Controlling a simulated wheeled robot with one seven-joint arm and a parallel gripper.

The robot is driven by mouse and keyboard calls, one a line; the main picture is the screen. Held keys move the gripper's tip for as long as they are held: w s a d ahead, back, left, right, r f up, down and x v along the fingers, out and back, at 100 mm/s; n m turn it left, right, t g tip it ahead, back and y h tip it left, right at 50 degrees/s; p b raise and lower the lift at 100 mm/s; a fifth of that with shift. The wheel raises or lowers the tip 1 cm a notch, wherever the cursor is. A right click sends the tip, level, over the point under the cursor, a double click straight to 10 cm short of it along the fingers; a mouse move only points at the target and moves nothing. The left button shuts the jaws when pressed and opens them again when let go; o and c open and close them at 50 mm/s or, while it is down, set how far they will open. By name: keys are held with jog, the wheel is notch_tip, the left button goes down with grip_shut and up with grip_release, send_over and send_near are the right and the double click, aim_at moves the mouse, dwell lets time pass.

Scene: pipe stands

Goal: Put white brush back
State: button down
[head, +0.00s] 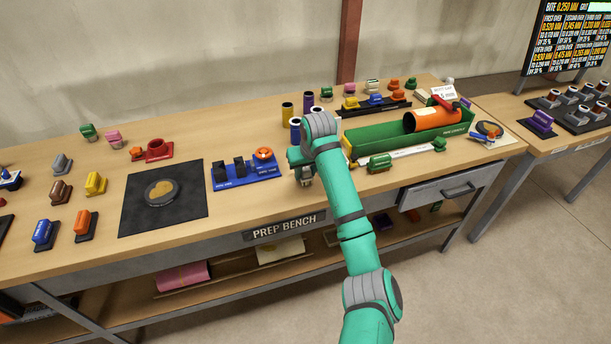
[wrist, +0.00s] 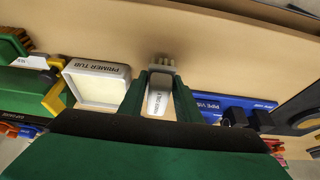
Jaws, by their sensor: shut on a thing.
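My gripper (wrist: 160,80) is shut on the white brush (wrist: 157,102), with one green finger on each side of its handle. In the head view my gripper (head: 304,176) is low over the front part of the prep bench (head: 110,225); the brush is mostly hidden there. The white primer tub (wrist: 97,82) is just left of my gripper in the wrist view, apart from the brush. I cannot tell whether the brush touches the bench.
A blue pipe vise (head: 247,176) stands close by my gripper, left of it in the head view. A green tray (head: 395,145) with an orange pipe (head: 432,119) lies to the right. A black mat (head: 140,210) holds a round disc. Several coloured blocks line the bench's left.

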jog(key=shift+f, duration=0.8)
jog(key=shift+f, duration=0.2)
jog(key=c, duration=1.3)
grip_release()
jog(key=shift+r, duration=0.15)
jog(key=v, duration=1.2)
